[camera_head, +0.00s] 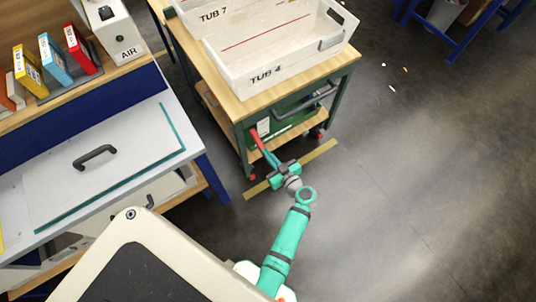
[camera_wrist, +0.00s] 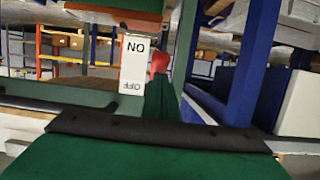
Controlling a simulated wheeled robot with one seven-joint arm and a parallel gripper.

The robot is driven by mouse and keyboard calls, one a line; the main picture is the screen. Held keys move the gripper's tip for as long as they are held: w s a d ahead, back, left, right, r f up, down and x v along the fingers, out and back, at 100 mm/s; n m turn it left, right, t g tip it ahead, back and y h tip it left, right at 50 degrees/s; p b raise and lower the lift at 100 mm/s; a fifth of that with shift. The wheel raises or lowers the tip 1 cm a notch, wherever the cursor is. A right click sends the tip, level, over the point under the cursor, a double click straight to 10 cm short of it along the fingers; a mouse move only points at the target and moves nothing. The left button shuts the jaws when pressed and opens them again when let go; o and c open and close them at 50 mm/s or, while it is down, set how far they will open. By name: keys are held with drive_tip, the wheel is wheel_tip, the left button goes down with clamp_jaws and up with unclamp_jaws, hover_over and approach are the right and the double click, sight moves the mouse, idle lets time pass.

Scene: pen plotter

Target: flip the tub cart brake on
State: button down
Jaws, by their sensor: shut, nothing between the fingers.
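The tub cart (camera_head: 245,108) has a wooden top, a green frame and a lower shelf. Its red brake lever (camera_head: 255,137) is at the near corner, beside a small white label (camera_head: 263,127). In the wrist view the label (camera_wrist: 132,65) reads ON at the top and OFF at the bottom, with the words upside down. The lever's red end (camera_wrist: 160,62) shows just right of the label, nearer to ON. My gripper (camera_head: 268,157) is shut and empty, right at the lever. Whether it touches the lever I cannot tell. The lever's lower part is hidden.
White tubs marked TUB 4 (camera_head: 285,62) and TUB 7 (camera_head: 212,17) stand on the cart. A grey bench (camera_head: 60,185) with a handled panel is at the left. A yellow floor strip (camera_head: 318,153) runs beneath my gripper. The floor (camera_head: 420,180) to the right is open.

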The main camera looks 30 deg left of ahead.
drive_tip(key=s+d, duration=0.5)
drive_tip(key=d, duration=0.5)
drive_tip(key=shift+d+r, duration=0.3)
drive_tip(key=shift+r, duration=0.15)
drive_tip(key=shift+w, duration=0.15)
drive_tip(key=s+d+f+m+t+h, duration=0.1)
drive_tip(key=s+d+f+m+h, duration=0.1)
drive_tip(key=s+d+m+h, duration=0.35)
drive_tip(key=s+d+f+m+t+h, duration=0.2)
drive_tip(key=s+d+f+m+h, duration=0.15)
drive_tip(key=s+d, duration=0.4)
drive_tip(key=s+d+r+m+t+h, duration=0.1)
drive_tip(key=s+r+t, duration=0.1)
drive_tip(key=r, duration=0.7)
drive_tip(key=s+d+r+m+t+h, duration=0.1)
drive_tip(key=s+r, duration=0.3)
drive_tip(key=r, duration=0.6)
drive_tip(key=s+r+m+t+h, duration=0.2)
drive_tip(key=s+r+t, duration=0.1)
drive_tip(key=r, duration=0.6)
drive_tip(key=shift+s+d+r+h, duration=0.3)
drive_tip(key=shift+s+d, duration=0.1)
drive_tip(key=shift+s, duration=0.2)
